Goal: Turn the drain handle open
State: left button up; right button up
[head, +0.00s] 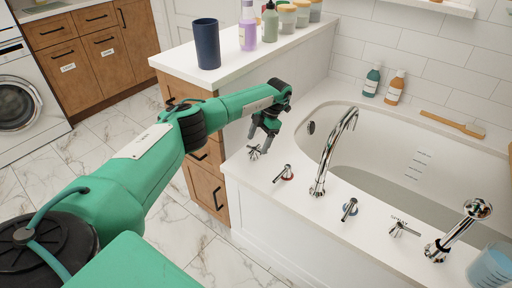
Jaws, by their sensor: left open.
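A chrome cross-shaped handle (254,153) stands on the white tub deck at its left end. Any marking beside it is too small to read, so I cannot confirm it is the drain handle. My left gripper (260,142) is open, its dark fingers pointing down just above and beside this handle. I cannot tell whether they touch it. Nothing shows between the fingers. A lever with a red ring (285,173) stands just right of it. My right gripper is not in view.
The tall chrome spout (328,160), a blue-ringed lever (349,209), another lever (402,229) and a hand shower (458,232) line the deck rightward. A counter (170,62) with a dark cup (207,44) and bottles stands behind my left arm. A blue cup (490,267) is at lower right.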

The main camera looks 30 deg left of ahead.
pick_arm(q)
jog(key=v, duration=1)
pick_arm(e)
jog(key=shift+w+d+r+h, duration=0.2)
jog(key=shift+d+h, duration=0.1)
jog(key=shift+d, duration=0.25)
pick_arm(q)
jog(key=shift+d+f, duration=0.1)
jog(key=shift+d, duration=0.05)
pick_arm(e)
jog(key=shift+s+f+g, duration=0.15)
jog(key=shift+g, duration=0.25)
